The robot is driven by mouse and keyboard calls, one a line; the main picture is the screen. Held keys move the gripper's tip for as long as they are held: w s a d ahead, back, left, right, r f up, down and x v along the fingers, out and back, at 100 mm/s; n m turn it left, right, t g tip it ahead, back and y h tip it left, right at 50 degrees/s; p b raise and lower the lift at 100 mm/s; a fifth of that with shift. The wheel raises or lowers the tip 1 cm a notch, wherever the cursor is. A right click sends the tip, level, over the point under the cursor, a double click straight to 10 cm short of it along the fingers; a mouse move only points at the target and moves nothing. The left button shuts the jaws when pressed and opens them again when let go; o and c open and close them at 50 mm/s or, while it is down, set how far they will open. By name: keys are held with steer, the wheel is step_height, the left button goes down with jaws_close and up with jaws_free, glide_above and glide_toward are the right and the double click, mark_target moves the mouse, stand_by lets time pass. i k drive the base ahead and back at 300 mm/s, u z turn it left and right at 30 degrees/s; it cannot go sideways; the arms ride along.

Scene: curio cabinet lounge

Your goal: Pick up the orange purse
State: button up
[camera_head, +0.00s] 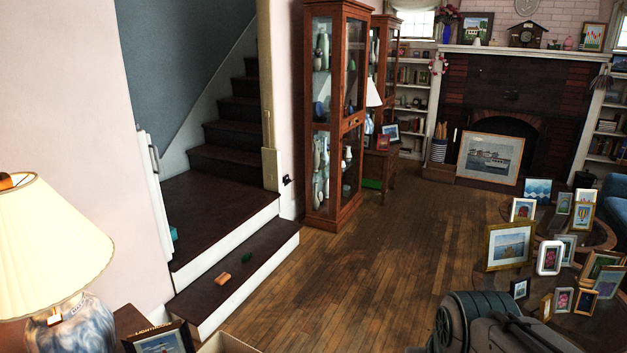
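A small orange item (223,279), likely the orange purse, lies on the low dark step at the foot of the stairs, left of the picture's middle. It is too small to make out a strap or clasp. Part of my arm shows at the bottom right, far from the orange item. My gripper's fingers do not show.
A small dark green item (249,256) lies near it on the same step (262,243). A lamp (48,245) stands at the left front. A glass cabinet (336,115) stands beyond the step. Many picture frames crowd a table at right. The wooden floor (370,250) between is clear.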

mark_target(225, 277)
steer(key=i, duration=1.65)
steer(key=u, duration=0.5)
steer(key=i, duration=1.85)
steer(key=u, duration=1)
steer(key=i, duration=0.95)
steer(key=u, duration=0.3)
